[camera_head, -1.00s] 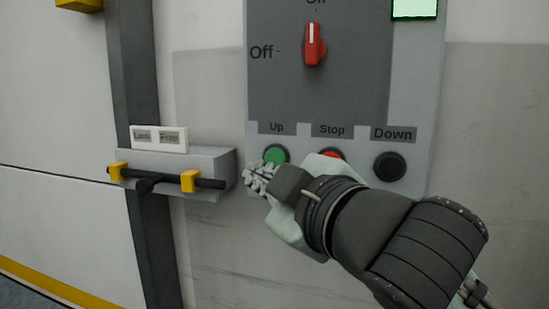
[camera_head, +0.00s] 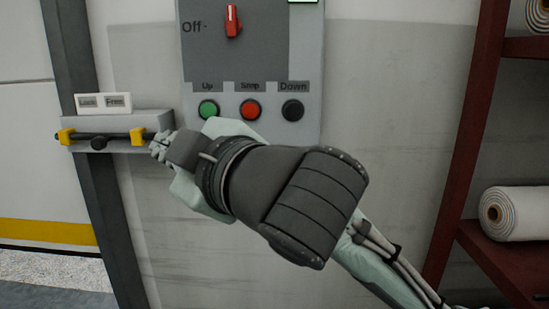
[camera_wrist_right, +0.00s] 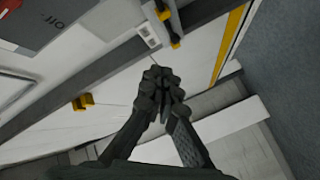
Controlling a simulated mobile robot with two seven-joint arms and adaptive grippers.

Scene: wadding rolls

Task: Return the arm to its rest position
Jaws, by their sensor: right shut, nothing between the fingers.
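My right gripper (camera_head: 160,147) is shut and empty in the head view. It is in front of the wall, below and left of the control panel's buttons, and appears close to the right end of the latch box. In the right wrist view the closed fingers (camera_wrist_right: 162,88) point up at the middle, with nothing between them. My right arm comes in from the lower right and runs below the panel. My left gripper is not in any view.
The grey control panel (camera_head: 272,55) has a red switch (camera_head: 233,22) and green (camera_head: 208,110), red (camera_head: 251,110) and black (camera_head: 292,110) buttons. The latch box (camera_head: 159,121) holds a black bar. A dark red rack (camera_head: 468,150) with a white roll (camera_head: 525,213) stands at right.

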